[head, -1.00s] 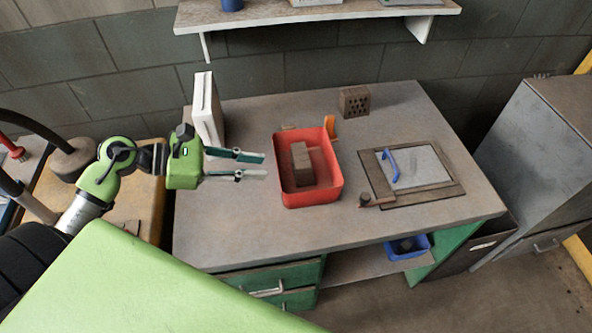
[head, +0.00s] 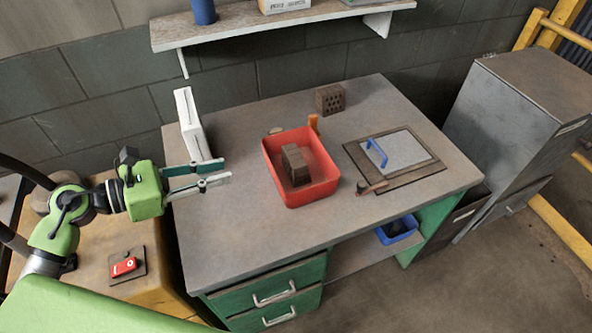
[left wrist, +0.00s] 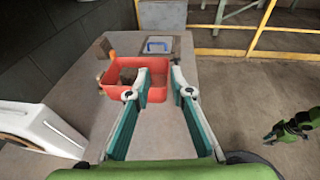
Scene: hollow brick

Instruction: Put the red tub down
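The red tub (head: 310,190) stands on the grey workbench top (head: 235,225), with a brown brick (head: 295,165) inside it. My left gripper (head: 226,170) is to the left of the tub, open and empty, with a clear gap between its fingertips and the tub wall. In the left wrist view the tub (left wrist: 157,94) lies beyond the spread fingers (left wrist: 159,72), which partly overlap it. A green and black gripper at the right of that view, apparently my right one (left wrist: 291,130), is far from the tub; its finger opening is unclear.
A white box-like object (head: 192,125) stands behind my left gripper. A hollow brick (head: 330,98) sits at the back, and a framed panel with a blue handle (head: 376,152) lies right of the tub. A shelf (head: 270,24) hangs above. The bench's front left is clear.

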